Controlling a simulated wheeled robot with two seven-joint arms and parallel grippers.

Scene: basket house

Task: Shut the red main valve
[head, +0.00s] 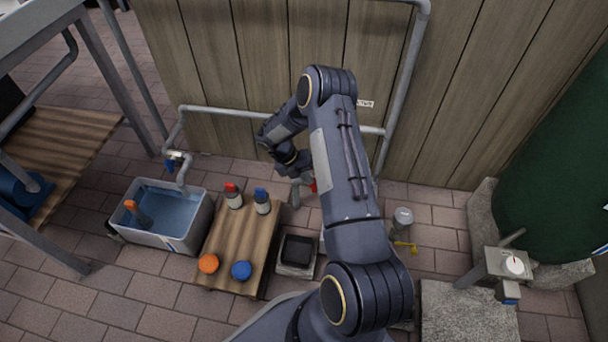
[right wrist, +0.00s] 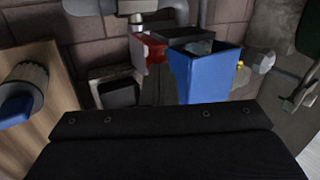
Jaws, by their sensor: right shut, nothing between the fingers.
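The red main valve shows as a small red piece (head: 313,186) beside the pipe at the wooden wall, mostly hidden behind my right arm in the head view. In the right wrist view its red handle (right wrist: 150,50) is at upper centre, next to a grey pipe. My right gripper (head: 300,173) is low at the pipe, just left of the red piece; it is shut and empty. I cannot tell whether it touches the valve. My left gripper is not in view.
A tub of water (head: 160,238) stands at left under a tap with a blue handle (head: 171,162). A wooden table (head: 232,250) holds two bottles and orange and blue round items. A black-topped box (head: 297,251), a yellow tap (head: 405,246) and a green tank (head: 555,165) stand rightward.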

